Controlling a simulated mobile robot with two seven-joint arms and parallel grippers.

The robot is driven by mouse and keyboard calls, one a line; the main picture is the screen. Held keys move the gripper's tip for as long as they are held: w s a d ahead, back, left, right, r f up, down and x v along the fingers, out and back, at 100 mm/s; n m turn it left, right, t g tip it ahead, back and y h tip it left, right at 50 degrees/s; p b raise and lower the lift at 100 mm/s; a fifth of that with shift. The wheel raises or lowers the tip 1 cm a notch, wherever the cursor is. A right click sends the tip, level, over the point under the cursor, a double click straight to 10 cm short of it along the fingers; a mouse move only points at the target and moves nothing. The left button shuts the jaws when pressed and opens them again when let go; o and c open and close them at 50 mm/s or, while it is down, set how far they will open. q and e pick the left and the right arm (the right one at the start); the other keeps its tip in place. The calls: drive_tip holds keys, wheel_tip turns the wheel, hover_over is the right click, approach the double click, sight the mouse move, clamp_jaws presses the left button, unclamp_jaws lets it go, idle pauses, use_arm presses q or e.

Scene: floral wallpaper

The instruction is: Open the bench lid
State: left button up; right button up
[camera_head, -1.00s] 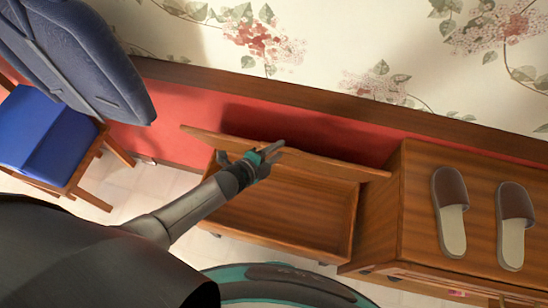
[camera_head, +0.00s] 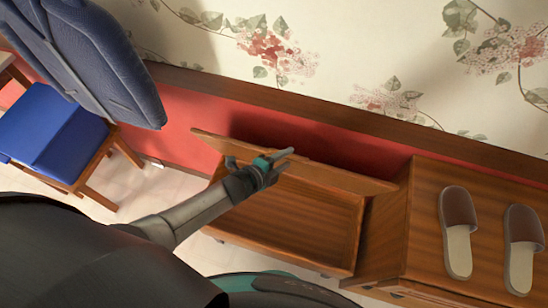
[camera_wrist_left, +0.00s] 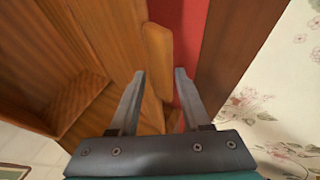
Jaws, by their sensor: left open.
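The wooden bench (camera_head: 345,238) stands by the wall with its box open to view. Its lid (camera_head: 345,179) is raised along the back, seen nearly edge-on, close to the red lower wall. My left gripper (camera_head: 289,156) is at the lid's upper edge, left of its middle, with its fingers apart. In the left wrist view, the two fingers (camera_wrist_left: 158,75) are open with the lid's pale rounded edge (camera_wrist_left: 158,50) showing between them. I cannot tell whether they touch it. My right gripper is in no view.
A wooden cabinet (camera_head: 385,235) with a pair of slippers (camera_head: 458,230) on top stands right of the bench. A blue chair (camera_head: 50,135) is at the left, with a blue padded object (camera_head: 100,65) above it. The floral wall closes off the back.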

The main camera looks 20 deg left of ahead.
use_arm(q)
drive_tip(key=p+v, duration=0.3)
drive_tip(key=v, duration=1.2)
drive_tip(key=s+a+f+n+g+y+b, duration=0.25)
drive_tip(key=s+f+n, duration=0.2)
drive_tip(key=f, duration=0.65)
drive_tip(key=s+a+f+n+g+y+b, duration=0.15)
drive_tip(key=s+a+f+n+b, duration=0.3)
drive_tip(key=f, duration=0.65)
drive_tip(key=s+d+f+n+g+y+b, duration=0.1)
drive_tip(key=s+d+f+n+g+b, duration=0.2)
drive_tip(key=s+f+n, duration=0.6)
drive_tip(key=s+f+g+b, duration=0.2)
drive_tip(key=s+f, duration=0.3)
drive_tip(key=s, duration=0.3)
drive_tip(key=shift+s+f+n+g+y, duration=0.3)
drive_tip(key=shift+s+g+y, duration=0.1)
drive_tip(key=shift+g, duration=0.1)
